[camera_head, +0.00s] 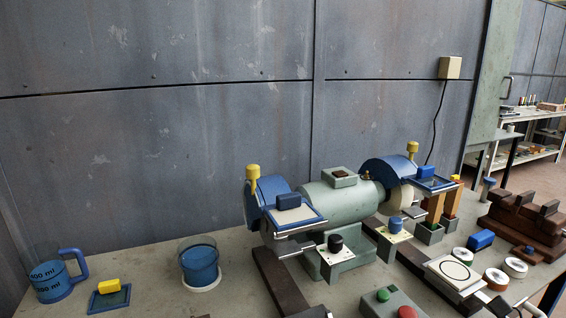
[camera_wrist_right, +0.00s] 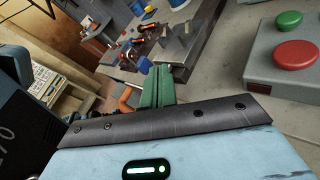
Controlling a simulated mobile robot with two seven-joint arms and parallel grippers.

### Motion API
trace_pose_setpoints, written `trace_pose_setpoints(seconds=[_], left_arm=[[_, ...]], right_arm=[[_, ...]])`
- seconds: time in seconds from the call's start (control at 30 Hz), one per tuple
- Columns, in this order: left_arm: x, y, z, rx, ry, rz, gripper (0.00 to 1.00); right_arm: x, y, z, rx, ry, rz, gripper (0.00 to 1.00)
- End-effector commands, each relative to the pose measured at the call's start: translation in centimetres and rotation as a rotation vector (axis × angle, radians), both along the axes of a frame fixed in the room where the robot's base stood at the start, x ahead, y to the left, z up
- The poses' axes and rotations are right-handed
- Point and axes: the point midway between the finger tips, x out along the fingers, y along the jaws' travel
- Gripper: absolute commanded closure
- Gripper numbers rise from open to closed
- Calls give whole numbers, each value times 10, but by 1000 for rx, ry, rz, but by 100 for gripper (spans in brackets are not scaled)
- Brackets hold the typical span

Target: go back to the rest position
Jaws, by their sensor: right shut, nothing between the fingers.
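My right gripper (camera_wrist_right: 157,85) shows in the right wrist view. Its green fingers are together with nothing seen between them, and they point out over the edge of the workbench. My left gripper is not in view. In the head view, a green bench grinder (camera_head: 340,206) with blue wheel guards stands on the workbench (camera_head: 140,268). A control box (camera_head: 388,304) with a green and a red button is at the bottom; it also shows at the upper right of the right wrist view (camera_wrist_right: 262,78).
A blue measuring jug (camera_head: 52,282), a yellow block on a small tray (camera_head: 108,300) and a blue cup (camera_head: 199,264) stand at the left. White rings (camera_head: 496,279), a blue block (camera_head: 480,240) and a brown vise (camera_head: 525,222) are at the right. A wall closes the back.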

Motion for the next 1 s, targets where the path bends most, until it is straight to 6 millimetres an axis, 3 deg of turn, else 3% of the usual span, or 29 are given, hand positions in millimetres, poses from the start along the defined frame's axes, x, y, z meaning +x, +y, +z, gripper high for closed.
trace_pose_setpoints(seconds=[0.1, 0.27, 0.37, 0.47, 0.57, 0.7, 0.87, 0.9, 1.0], left_arm=[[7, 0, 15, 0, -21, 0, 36], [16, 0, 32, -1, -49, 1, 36], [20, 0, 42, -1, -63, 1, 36], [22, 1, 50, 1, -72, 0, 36], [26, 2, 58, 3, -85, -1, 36], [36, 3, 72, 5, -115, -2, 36], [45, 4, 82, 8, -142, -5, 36], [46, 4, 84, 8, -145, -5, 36], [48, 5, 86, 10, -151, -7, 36]], right_arm=[[-8, 12, 0, 354, 245, -113, 100], [-12, 3, -21, 804, 604, -334, 100], [-19, -11, -51, 1067, 836, -507, 100], [-37, -25, -93, 1315, 1071, -706, 100], [-70, -34, -144, 1548, 1306, -928, 100], [-132, -35, -208, 1809, 1587, -1232, 100], [-197, -22, -254, 1994, 1805, -1498, 100], [-210, -19, -261, -2021, -1839, 1545, 100], [-231, -12, -272, -1933, -1775, 1520, 100]])
